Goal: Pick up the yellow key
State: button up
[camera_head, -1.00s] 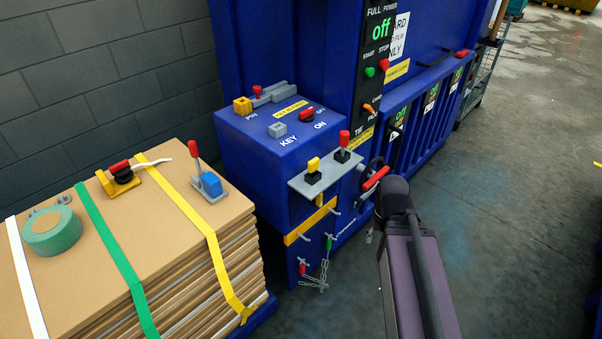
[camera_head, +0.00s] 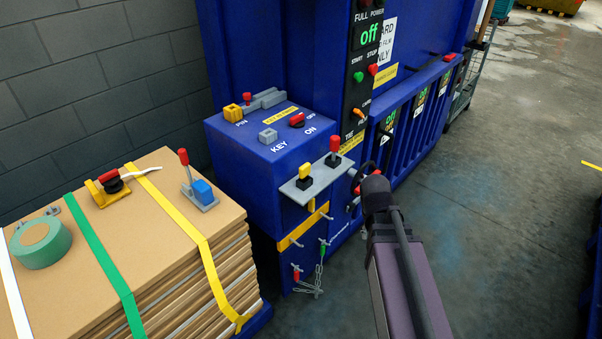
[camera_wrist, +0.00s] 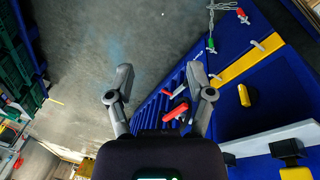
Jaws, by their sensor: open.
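A small yellow piece that appears to be the yellow key (camera_head: 311,205) is on the blue machine's side, just below a grey lever shelf. It also shows in the wrist view (camera_wrist: 243,95), right of my fingers; its exact shape is unclear. My gripper (camera_wrist: 160,80) is open and empty, its two fingers spread well apart. It is apart from the yellow piece. In the head view my arm covers the gripper. A red handle (camera_wrist: 175,112) on the machine shows between and beyond the fingers.
The grey shelf (camera_head: 318,183) carries a yellow lever (camera_head: 305,171) and a red lever (camera_head: 334,147). A yellow strip (camera_head: 295,233) with hooks sits below. Green and red tags with a chain (camera_head: 318,282) hang lower. A strapped cardboard stack (camera_head: 150,220) stands left. The floor right is clear.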

jog(key=w+a+r+m+t+h, duration=0.1)
jog(key=w+a+m+t+h, duration=0.15)
jog(key=w+a, duration=0.4)
jog(key=m+t+h+b, duration=0.2)
jog(key=m+t+h, duration=0.2)
jog(key=t, duration=0.4)
send_near(299, 168)
jog(key=shift+w+d, duration=0.2)
jog(key=shift+w, duration=0.15)
jog(key=b+x, duration=0.1)
jog(key=x, duration=0.3)
jog(key=b+x, duration=0.2)
jog(key=x, duration=0.1)
jog(key=shift+w+d+f, duration=0.2)
jog(key=shift+f, duration=0.15)
jog(key=shift+w+d, duration=0.3)
jog(key=shift+f, duration=0.1)
